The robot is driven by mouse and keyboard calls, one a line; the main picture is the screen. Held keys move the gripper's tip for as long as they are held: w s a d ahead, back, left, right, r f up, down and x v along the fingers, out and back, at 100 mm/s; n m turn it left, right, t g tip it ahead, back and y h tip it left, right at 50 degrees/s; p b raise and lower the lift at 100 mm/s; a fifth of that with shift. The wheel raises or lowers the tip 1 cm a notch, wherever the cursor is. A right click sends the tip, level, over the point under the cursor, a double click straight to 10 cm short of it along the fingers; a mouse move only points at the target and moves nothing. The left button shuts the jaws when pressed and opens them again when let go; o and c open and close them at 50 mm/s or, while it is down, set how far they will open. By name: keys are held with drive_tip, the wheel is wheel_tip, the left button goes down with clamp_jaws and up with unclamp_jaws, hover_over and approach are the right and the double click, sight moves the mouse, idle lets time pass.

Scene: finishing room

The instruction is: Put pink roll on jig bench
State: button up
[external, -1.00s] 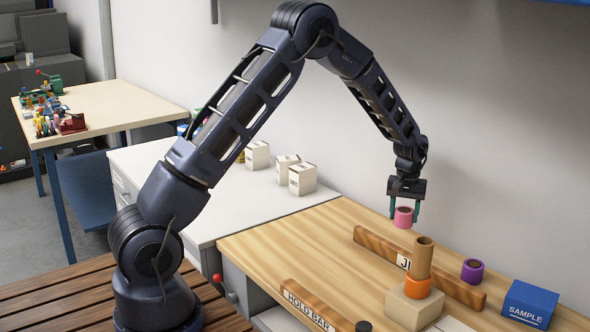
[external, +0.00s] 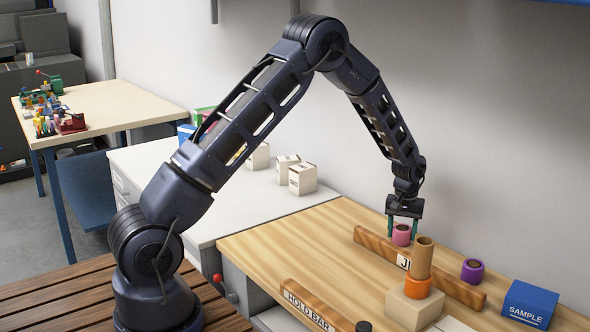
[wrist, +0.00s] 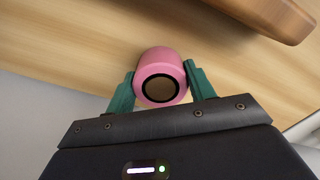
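The pink roll (external: 401,235) is between the fingers of my gripper (external: 403,228), low over the wooden jig bench (external: 290,245). It is near the bench's back edge, behind the wooden bar with the partly hidden "JI" label (external: 372,244). The bar hides its lower edge, so I cannot tell whether it touches the bench. In the wrist view the pink roll (wrist: 160,77) shows its dark round end, with a green finger against each side of my gripper (wrist: 160,80).
A purple roll (external: 472,271) and a blue SAMPLE box (external: 528,304) are to the right. A HOLD BAR (external: 312,306) lies in front. The bench's left part is clear.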

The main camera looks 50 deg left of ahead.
sight(402, 228)
drive_tip(key=o, duration=0.4)
drive_tip(key=shift+r, duration=0.1)
wheel_tip(402, 228, up, 12)
drive_tip(key=s+a+r+m+t, duration=0.2)
drive_tip(key=s+a+r+m, duration=0.1)
drive_tip(key=s+r, duration=2.05)
drive_tip(key=s+m+t, duration=0.1)
drive_tip(key=s, duration=0.8)
drive_tip(key=s+r+m, duration=0.1)
drive_tip(key=s, duration=0.8)
drive_tip(key=s+a+r+m+t, duration=0.1)
drive_tip(key=s, duration=0.8)
drive_tip(key=shift+s+r+m+t, duration=0.2)
drive_tip(key=shift+m+t, duration=0.1)
drive_tip(key=shift+m, duration=0.1)
